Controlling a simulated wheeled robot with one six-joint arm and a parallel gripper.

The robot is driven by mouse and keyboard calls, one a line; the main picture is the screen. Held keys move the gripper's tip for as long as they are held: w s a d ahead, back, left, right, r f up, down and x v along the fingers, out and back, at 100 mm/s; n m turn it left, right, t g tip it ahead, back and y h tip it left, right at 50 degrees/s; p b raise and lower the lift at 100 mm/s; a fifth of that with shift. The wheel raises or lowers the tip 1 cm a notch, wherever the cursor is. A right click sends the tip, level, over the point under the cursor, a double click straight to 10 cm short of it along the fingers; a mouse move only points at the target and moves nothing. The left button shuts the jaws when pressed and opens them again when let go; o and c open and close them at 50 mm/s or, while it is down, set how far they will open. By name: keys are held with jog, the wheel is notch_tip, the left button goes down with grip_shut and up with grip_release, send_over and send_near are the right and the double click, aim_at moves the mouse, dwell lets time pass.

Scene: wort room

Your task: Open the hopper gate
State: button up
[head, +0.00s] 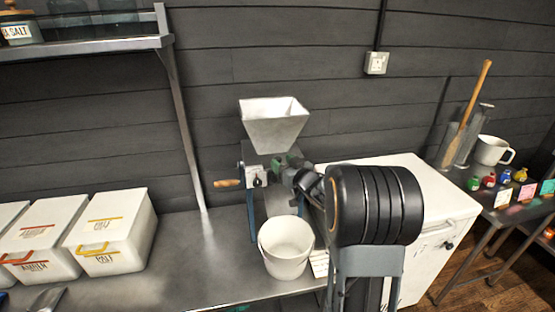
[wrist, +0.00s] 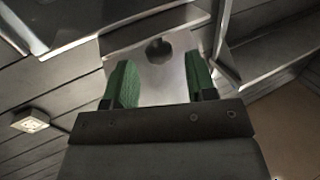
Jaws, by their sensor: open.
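The mill carries a white flared hopper (head: 273,124) on a blue frame on the steel bench. Below the hopper, a pale plate with a small dark knob (head: 257,181) faces left, beside a wooden crank handle (head: 228,183). I cannot tell for sure which part is the gate. My gripper (head: 287,162), with green fingers, is just under the hopper at its right, partly hidden by my arm. In the wrist view my gripper (wrist: 161,80) is open and empty. A dark round knob (wrist: 158,50) on a pale surface shows between and beyond the fingertips, apparently untouched.
A white bucket (head: 286,247) stands below the mill. White lidded bins (head: 112,231) stand at left under a shelf (head: 80,47). A white cabinet (head: 440,205) is at right, then a small table with a mug (head: 490,150) and small colored items. The bench between bins and bucket is clear.

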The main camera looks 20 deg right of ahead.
aim_at(280, 160)
jog(key=shift+w+a, duration=0.2)
jog(key=shift+w, duration=0.65)
jog(key=shift+w+a, duration=0.15)
jog(key=shift+w, duration=0.7)
grip_shut()
